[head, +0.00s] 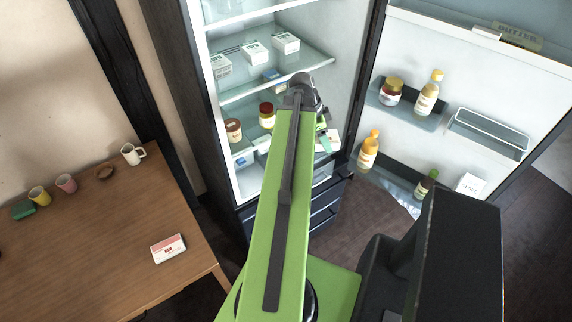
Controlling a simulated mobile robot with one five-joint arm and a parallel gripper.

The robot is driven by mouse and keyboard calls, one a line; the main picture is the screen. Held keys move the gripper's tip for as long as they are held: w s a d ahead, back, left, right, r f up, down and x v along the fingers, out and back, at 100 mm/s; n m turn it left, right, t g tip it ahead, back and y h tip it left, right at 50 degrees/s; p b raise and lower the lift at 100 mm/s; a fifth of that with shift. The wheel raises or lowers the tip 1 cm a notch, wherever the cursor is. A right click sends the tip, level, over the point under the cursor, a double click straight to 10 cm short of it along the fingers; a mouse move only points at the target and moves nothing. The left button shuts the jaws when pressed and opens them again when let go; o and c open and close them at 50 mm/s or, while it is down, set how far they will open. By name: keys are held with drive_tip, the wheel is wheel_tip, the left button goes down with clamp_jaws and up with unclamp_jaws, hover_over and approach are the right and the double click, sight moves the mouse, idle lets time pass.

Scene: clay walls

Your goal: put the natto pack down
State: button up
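My arm reaches into the open fridge. My gripper (324,138) is at the right side of the fridge interior, partly hidden behind my own arm's wrist. A white pack (333,136) shows right behind its green finger. I cannot tell whether the fingers grip the pack or are only beside it, nor whether it rests on the shelf. Similar small white packs (285,42) with printed lids stand on the upper glass shelf (300,68). No label on the pack at the gripper is legible.
Jars (267,116) stand on the lower shelf, left of my arm. The open fridge door (480,85) on the right holds bottles (428,93) and a carton. A wooden table (110,235) on the left bears cups, a mug and a red-and-white pack (168,248).

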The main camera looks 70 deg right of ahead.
drive_tip(key=shift+n, duration=0.7)
drive_tip(key=w+f+b, duration=0.3)
drive_tip(key=f+b, duration=0.4)
drive_tip(key=f, duration=0.1)
drive_tip(key=w+f+b, duration=0.3)
drive_tip(key=f+b, duration=0.4)
drive_tip(key=f, duration=0.1)
drive_tip(key=w+d+f+b, duration=0.1)
drive_tip(key=w+f+b, duration=0.2)
drive_tip(key=f+b, duration=0.4)
drive_tip(key=shift+f, duration=0.5)
drive_tip(key=shift+r, duration=0.25)
drive_tip(key=shift+f, duration=0.2)
drive_tip(key=o, duration=1.4)
drive_tip(key=shift+r, duration=0.15)
